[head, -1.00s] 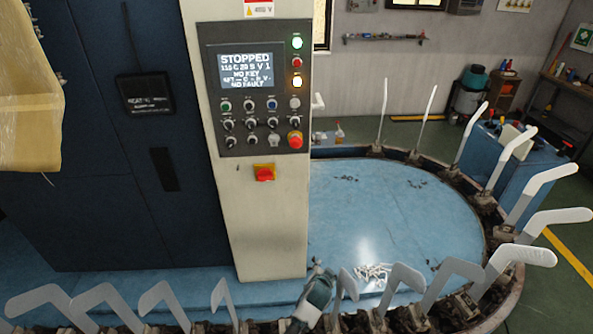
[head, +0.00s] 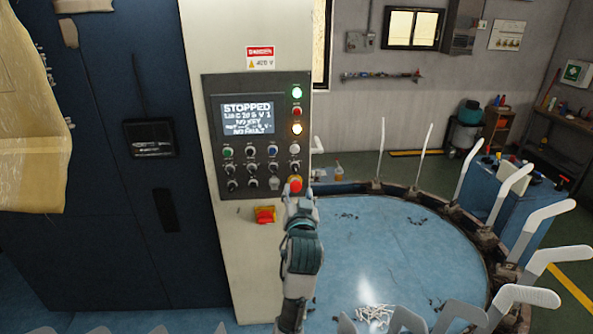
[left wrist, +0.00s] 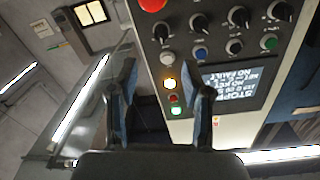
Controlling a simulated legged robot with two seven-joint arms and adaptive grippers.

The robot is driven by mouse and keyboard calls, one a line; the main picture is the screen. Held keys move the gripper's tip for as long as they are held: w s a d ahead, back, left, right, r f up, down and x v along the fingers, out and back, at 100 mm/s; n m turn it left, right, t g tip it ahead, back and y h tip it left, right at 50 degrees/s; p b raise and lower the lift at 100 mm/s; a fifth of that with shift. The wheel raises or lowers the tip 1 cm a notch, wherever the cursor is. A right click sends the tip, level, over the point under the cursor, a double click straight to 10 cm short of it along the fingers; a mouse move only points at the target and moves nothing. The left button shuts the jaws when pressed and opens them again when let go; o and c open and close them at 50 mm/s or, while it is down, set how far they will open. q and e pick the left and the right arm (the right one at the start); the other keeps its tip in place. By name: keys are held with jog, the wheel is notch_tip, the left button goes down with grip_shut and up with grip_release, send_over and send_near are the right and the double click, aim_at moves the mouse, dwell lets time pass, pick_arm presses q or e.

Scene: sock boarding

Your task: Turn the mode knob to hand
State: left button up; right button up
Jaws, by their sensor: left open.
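The control panel (head: 262,130) is on the cream cabinet front, with a screen reading STOPPED. Several black knobs (head: 253,168) sit in rows below the screen; their labels are too small to read, so I cannot tell which is the mode knob. My left gripper (head: 300,190) is at the panel's lower right corner, close to the red mushroom button (head: 295,184). In the left wrist view the panel appears upside down, with black knobs (left wrist: 199,24) beyond the fingers. The left gripper (left wrist: 167,80) is open and empty there. My right gripper is not in view.
A red and yellow switch (head: 264,215) is on the cabinet below the panel. A round blue table (head: 390,245) ringed by white sock forms (head: 460,170) stands to the right. A yellowish sheet (head: 30,130) hangs at the left.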

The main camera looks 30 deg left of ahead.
aim_at(296, 172)
pick_arm(q)
jog(key=p+x, duration=0.2)
jog(key=x, duration=0.9)
jog(key=shift+p, duration=0.3)
grip_shut()
